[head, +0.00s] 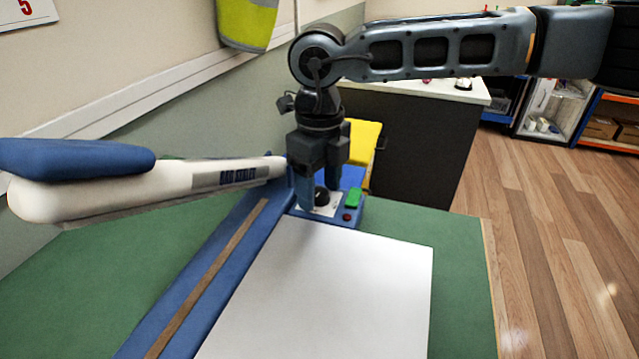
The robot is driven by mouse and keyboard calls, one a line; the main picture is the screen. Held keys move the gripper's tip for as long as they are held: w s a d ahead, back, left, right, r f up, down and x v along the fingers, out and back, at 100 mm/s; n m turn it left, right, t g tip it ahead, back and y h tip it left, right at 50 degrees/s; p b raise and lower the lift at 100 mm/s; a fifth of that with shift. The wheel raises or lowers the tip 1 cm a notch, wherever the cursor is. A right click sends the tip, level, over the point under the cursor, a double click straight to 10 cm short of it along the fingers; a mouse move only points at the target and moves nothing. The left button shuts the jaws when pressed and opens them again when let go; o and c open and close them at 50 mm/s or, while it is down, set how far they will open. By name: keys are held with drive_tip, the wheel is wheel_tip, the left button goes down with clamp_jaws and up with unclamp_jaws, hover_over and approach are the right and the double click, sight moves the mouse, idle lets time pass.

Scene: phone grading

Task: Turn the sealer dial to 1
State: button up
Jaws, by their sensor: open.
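The sealer (212,268) is a long blue base with a brown strip, lying on a green-topped table. Its white arm with a blue handle (75,158) is raised over the left side. At its far end is a black round dial (321,196) on a white plate. The dial's marks are too small to read. My gripper (321,193) points down over the dial, fingers apart, one on each side of it. I cannot tell whether the fingers touch the dial.
Next to the dial are a green switch (353,198) and a small red knob or lamp (347,217). A white sheet or board (330,295) lies in front. A yellow bin (362,148) stands behind. The wall is close on the left; the green table top (460,270) is clear at right.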

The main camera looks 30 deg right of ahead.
sight(320, 192)
wheel_tip(320, 192, up, 8)
drive_tip(key=shift+f, duration=0.1)
idle(0.4)
